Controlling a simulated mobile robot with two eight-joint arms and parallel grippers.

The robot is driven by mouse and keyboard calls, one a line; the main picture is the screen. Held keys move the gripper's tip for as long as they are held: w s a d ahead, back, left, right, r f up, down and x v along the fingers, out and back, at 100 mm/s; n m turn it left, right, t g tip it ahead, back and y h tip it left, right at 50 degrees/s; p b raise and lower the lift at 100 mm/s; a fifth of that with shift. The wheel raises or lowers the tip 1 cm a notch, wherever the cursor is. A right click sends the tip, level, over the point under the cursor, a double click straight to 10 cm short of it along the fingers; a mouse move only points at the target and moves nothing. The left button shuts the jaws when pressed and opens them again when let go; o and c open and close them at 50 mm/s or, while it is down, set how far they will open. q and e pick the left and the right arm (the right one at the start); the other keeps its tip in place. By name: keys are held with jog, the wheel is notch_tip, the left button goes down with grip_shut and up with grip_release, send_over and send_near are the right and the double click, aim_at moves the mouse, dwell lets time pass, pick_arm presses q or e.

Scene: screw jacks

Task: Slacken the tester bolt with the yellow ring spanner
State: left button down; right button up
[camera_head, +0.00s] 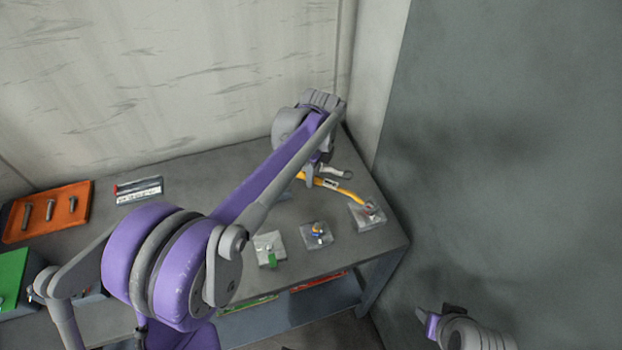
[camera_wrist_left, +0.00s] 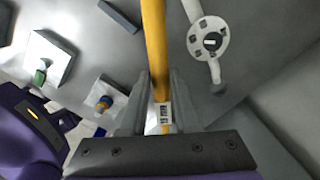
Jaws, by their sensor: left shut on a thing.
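The yellow ring spanner (camera_head: 350,194) lies over the back right of the table. Its right end reaches the clear block with a red part (camera_head: 368,214); whether the ring sits around a bolt there is too small to tell. My left gripper (camera_head: 325,180) is shut on the spanner's shaft, close to its pale label; the arm partly hides it. In the left wrist view the yellow shaft (camera_wrist_left: 154,45) runs up between the fingers (camera_wrist_left: 155,100) and out of frame. I cannot tell which part is the tester bolt. My right gripper (camera_head: 440,318) is at the lower right, away from the table.
Blocks with a blue and orange part (camera_head: 317,234) and a green part (camera_head: 269,250) stand left of the red one. A pale flanged piece (camera_wrist_left: 209,40) is beside the spanner. An orange tray (camera_head: 48,212) holds several bolts. The wall stands close behind the table.

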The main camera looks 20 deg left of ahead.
pick_arm(q)
jog(key=shift+f+b, duration=0.55)
jog(key=shift+f, duration=0.4)
dwell(0.5)
jog(key=shift+s, duration=0.1)
dwell(0.7)
